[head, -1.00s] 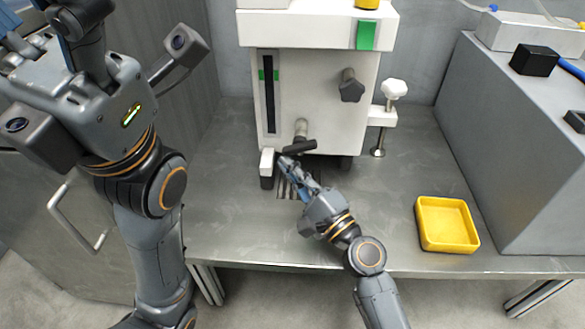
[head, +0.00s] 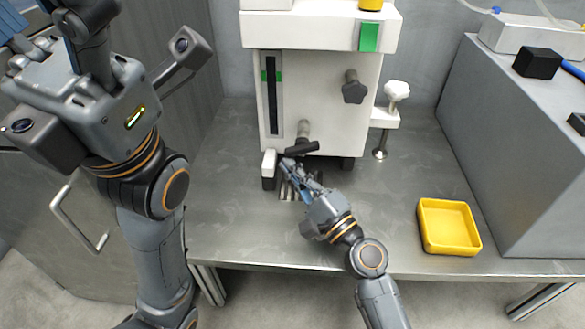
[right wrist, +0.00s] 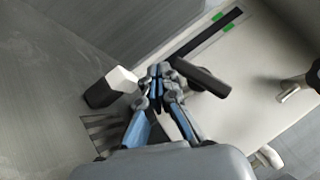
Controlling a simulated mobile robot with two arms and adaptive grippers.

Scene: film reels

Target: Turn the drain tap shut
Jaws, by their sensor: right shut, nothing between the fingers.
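The drain tap has a black lever handle (head: 301,148) on a grey spout (head: 303,128) low on the front of the white machine (head: 318,100). The lever lies roughly crosswise, its right end slightly raised in the head view. My right gripper (head: 289,166) is shut and empty, its fingertips at the lever's left end. In the right wrist view, the shut fingertips (right wrist: 160,70) are beside the near end of the lever (right wrist: 200,76); whether they touch it I cannot tell. My left arm is raised at the left; its fingers are not clearly shown.
A slotted drain grate (head: 298,188) lies in the bench below the tap. A white-and-black foot (head: 269,170) stands left of the tap. A yellow tray (head: 447,227) sits at the right, beside a grey cabinet (head: 500,150). The bench left of the machine is clear.

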